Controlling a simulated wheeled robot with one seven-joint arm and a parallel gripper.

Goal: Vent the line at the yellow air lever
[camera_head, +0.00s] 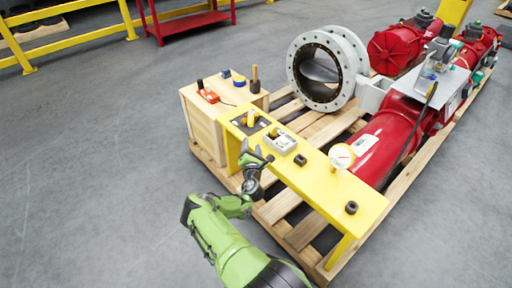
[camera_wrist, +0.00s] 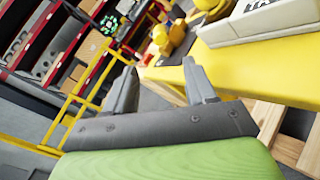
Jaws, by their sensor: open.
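A yellow lever-like part (camera_head: 250,118) stands on a dark plate near the left end of the yellow bench (camera_head: 330,187). In the wrist view a yellow fitting (camera_wrist: 165,40) shows beyond my fingertips, partly blurred; it looks like the same part. A grey-white box (camera_head: 280,140) with a small yellow piece on top sits just right of it. My gripper (camera_head: 257,157) is at the bench's near edge, in front of the box, apart from the lever. In the wrist view my gripper (camera_wrist: 157,72) has its fingers spread with nothing between them.
A white-faced gauge (camera_head: 341,156) and dark nuts (camera_head: 351,207) are on the bench. A wooden crate (camera_head: 207,122) with tools stands at the left. A red actuator (camera_head: 385,145) and grey flanged valve (camera_head: 321,104) lie behind on the pallet. The floor at left is clear.

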